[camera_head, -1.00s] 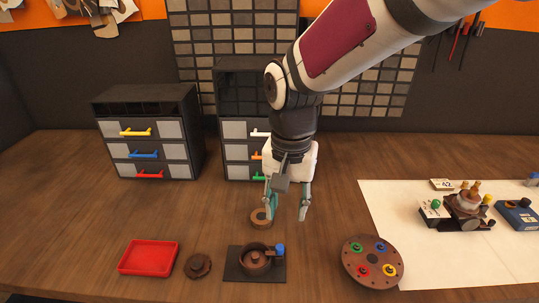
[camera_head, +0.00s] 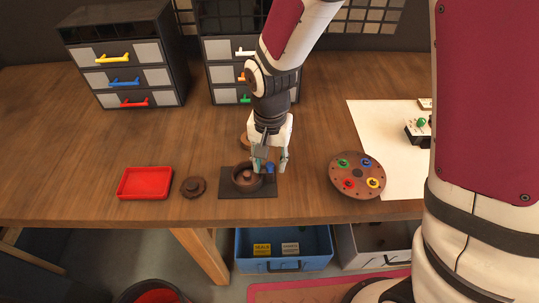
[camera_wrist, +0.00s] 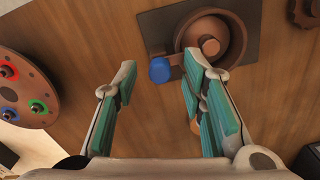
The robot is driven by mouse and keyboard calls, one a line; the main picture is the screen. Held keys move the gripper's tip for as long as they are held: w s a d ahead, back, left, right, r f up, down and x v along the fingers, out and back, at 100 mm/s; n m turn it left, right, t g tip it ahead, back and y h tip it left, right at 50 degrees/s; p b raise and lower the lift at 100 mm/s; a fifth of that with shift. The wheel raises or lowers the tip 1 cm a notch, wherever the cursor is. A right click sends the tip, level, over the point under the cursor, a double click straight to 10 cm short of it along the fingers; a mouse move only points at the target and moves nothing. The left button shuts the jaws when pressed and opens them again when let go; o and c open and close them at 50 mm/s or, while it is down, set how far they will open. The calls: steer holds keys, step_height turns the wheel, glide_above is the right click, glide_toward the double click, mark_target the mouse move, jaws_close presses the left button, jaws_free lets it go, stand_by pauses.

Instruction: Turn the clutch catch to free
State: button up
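The blue clutch catch (camera_head: 269,168) sits at the right side of a round brown clutch housing (camera_head: 243,186) with a central post. The housing is on a black plate (camera_head: 226,193) near the table's front edge. In the wrist view the catch (camera_wrist: 160,70) appears just left of the housing (camera_wrist: 230,28). My gripper (camera_head: 270,164) is open and pointing down at the catch. In the wrist view its fingertips (camera_wrist: 161,62) are to either side of the catch, with gaps visible; the right fingertip overlaps the housing's edge in the picture. I cannot tell the exact height.
A red tray (camera_head: 146,184) and a brown toothed disc (camera_head: 194,187) lie to the left. A round brown plate (camera_head: 356,190) with coloured pegs lies to the right. Drawer cabinets (camera_head: 120,60) stand behind. A blue bin (camera_head: 284,264) is below the table edge.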

steer(key=shift+f, duration=0.4)
steer(key=shift+c, duration=0.4)
jaws_close()
